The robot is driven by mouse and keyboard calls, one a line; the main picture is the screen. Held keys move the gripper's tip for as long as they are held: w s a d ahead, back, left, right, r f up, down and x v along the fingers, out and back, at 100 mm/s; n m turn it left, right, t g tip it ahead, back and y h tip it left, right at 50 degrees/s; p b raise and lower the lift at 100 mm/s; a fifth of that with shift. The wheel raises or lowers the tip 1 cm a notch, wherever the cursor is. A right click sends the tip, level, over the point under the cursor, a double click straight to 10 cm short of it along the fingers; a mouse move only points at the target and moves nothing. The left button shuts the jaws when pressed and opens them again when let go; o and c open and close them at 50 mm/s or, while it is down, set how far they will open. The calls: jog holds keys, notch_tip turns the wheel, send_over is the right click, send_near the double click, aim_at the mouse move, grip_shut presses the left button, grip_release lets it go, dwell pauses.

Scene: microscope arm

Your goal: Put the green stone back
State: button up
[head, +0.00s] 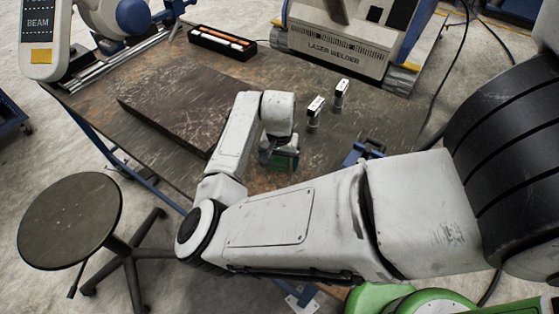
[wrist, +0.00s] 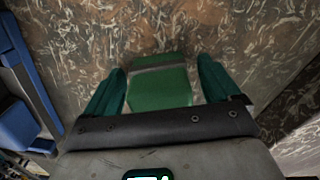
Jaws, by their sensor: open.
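The green stone (wrist: 160,88) is a small green block on the worn tabletop, in the middle of the wrist view. In the head view it shows as a green patch (head: 286,161) under the end of my arm, partly hidden. My gripper (wrist: 163,70) is open, with one dark green finger on each side of the stone. A narrow gap shows beside the stone on each side in the wrist view. I cannot tell how far down the fingertips reach. In the head view my gripper (head: 268,154) is mostly hidden by the wrist.
A dark slab (head: 170,105) lies left of my wrist. Two small white-labelled blocks (head: 315,108) (head: 341,90) stand behind, to the right. A blue item (head: 362,152) is at right, and a blue thing (wrist: 22,112) edges the wrist view. A black tray (head: 222,43) is at back.

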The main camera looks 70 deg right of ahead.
notch_tip(320, 180, up, 12)
jog(key=shift+f+b, duration=0.1)
jog(key=shift+b, duration=0.4)
jog(key=shift+f, duration=0.1)
dwell(0.5)
